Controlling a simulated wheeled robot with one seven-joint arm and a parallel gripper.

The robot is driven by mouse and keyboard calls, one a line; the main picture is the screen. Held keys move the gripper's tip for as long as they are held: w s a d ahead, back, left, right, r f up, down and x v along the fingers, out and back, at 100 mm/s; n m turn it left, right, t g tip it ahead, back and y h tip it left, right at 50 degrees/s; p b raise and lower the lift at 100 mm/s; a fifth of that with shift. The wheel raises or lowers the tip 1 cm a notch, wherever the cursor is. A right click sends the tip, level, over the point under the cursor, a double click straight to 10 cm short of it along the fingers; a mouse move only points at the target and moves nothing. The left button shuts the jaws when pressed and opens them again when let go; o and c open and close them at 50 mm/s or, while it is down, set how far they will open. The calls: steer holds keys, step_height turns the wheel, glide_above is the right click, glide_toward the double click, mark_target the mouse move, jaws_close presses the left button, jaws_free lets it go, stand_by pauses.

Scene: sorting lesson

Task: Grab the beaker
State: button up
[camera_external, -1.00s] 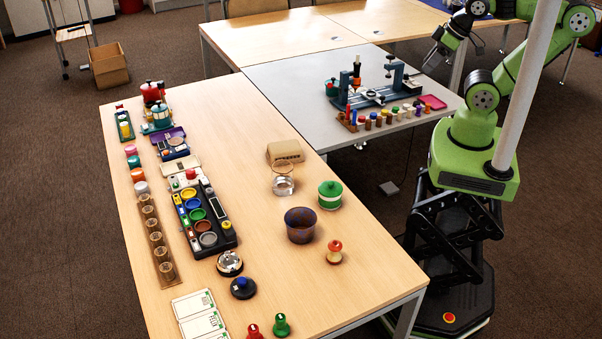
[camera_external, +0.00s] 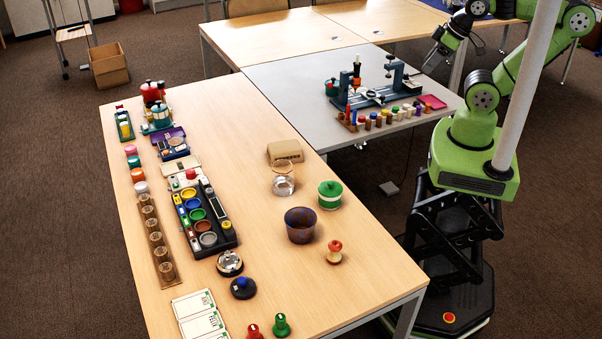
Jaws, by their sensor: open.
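A clear glass vessel (camera_external: 283,186), which looks like the beaker, stands upright on the wooden table, right of the middle. It is just in front of a beige box and left of a green-and-white lidded pot. My gripper (camera_external: 429,66) is small in the picture, at the upper right, above the far side of the grey table. It is open, with nothing seen between its fingers. It is well apart from the glass vessel, far to its right and back.
The beige box (camera_external: 285,151), green-and-white pot (camera_external: 330,196), dark purple bowl (camera_external: 300,226) and apple core (camera_external: 334,252) stand near the glass. A rack of small jars (camera_external: 157,240) and trays line the left. A blue fixture (camera_external: 372,97) and several colored pegs occupy the grey table.

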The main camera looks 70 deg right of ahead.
steer(key=o, duration=1.1)
steer(key=m+t+y+b, duration=0.3)
steer(key=m+y+b, duration=0.55)
steer(key=m, duration=1.85)
glide_toward(287, 177)
steer(key=s+d, duration=0.2)
steer(key=d, duration=0.5)
steer(key=b+x, duration=0.1)
steer(key=x, duration=0.9)
steer(key=b+x, duration=0.1)
steer(key=x, duration=0.4)
steer(key=shift+w+f+b, duration=0.2)
steer(key=shift+f+b, duration=0.1)
steer(key=shift+f, duration=0.2)
